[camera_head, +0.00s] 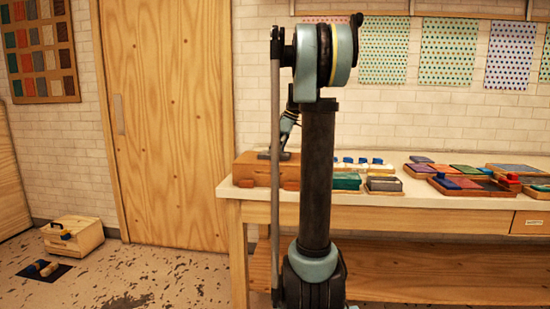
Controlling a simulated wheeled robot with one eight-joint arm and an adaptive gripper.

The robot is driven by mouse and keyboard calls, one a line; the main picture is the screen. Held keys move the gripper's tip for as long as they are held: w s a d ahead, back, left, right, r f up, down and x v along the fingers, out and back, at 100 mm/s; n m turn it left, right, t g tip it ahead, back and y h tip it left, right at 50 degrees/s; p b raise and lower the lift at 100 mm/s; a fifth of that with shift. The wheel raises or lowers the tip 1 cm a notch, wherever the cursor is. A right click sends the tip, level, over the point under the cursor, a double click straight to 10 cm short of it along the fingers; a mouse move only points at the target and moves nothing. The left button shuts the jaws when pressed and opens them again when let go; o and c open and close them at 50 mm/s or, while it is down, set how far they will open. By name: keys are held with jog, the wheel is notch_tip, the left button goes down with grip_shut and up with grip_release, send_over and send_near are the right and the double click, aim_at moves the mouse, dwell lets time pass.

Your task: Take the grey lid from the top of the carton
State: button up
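A brown box (250,168), which may be the carton, sits at the left end of the counter. My arm's column and upright rod hide part of it. My gripper (275,154) appears to reach down to the top of this box, partly behind the rod. A small dark grey shape shows there, too small to tell whether it is the grey lid or part of my gripper. Whether the fingers are open or shut does not show.
On the counter (400,200), right of my arm, lie a green block (346,181), a grey block (384,184) and several coloured trays. A wooden box (73,237) stands on the floor at left by a dark mat. The floor before the door is clear.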

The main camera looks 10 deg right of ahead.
jog(key=c, duration=1.1)
